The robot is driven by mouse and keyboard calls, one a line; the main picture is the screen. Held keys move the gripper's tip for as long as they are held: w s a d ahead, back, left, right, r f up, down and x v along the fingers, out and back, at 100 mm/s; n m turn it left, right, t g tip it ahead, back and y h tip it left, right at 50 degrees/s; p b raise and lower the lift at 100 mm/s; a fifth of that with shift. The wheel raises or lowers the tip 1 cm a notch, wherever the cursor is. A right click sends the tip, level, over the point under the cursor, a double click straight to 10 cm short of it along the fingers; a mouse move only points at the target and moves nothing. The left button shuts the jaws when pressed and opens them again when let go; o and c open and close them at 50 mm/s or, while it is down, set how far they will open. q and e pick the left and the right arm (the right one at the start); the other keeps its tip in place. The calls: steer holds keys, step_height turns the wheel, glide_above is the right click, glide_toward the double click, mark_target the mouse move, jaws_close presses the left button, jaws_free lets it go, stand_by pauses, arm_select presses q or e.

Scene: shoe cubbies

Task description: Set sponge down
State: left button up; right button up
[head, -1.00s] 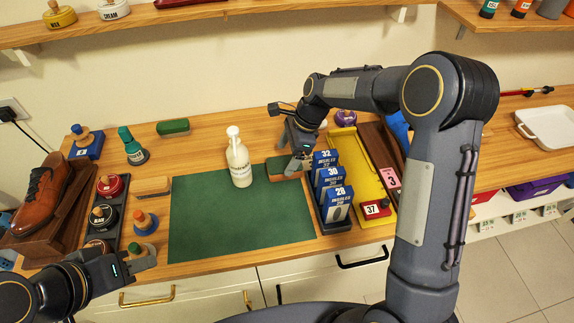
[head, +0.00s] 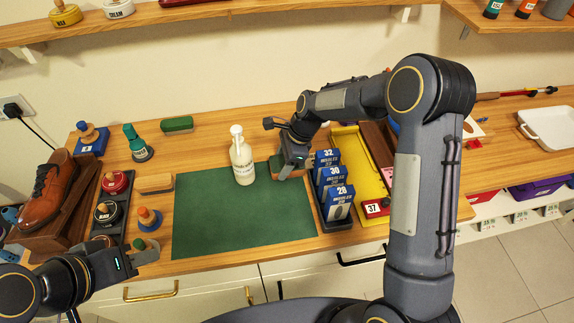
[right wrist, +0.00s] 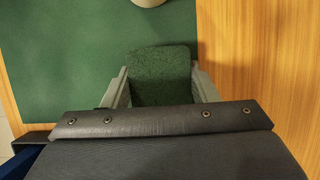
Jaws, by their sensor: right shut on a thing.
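The sponge (right wrist: 160,76) is a dark green block between the two fingers of my right gripper (right wrist: 162,88), which is shut on it. In the head view, the right gripper (head: 284,172) is at the back right corner of the green mat (head: 235,222) and hides much of the sponge. I cannot tell whether the sponge touches the surface. A white pump bottle (head: 243,163) stands upright on the mat, left of this gripper. My left gripper (head: 148,252) is at the lower left, near the counter's front edge; its opening is unclear.
A rack of blue boxes (head: 333,190) stands close to the right of the right gripper, with a yellow tray (head: 363,165) beyond. A green brush (head: 177,124) lies behind the mat. A brown shoe (head: 42,192) and tins (head: 117,182) stand at left. The mat's front is clear.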

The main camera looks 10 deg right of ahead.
mark_target(277, 164)
steer(key=shift+r, duration=0.55)
steer(key=r, duration=0.1)
steer(key=r+b, duration=0.1)
steer(key=shift+s+a+r, duration=0.1)
steer(key=shift+s+r, duration=0.1)
steer(key=shift+r, duration=0.1)
steer(key=s+a+r+b, duration=0.2)
steer(key=s+a+r, duration=0.1)
steer(key=s+r, duration=0.6)
steer(key=s, duration=0.4)
steer(key=shift+s, duration=0.25)
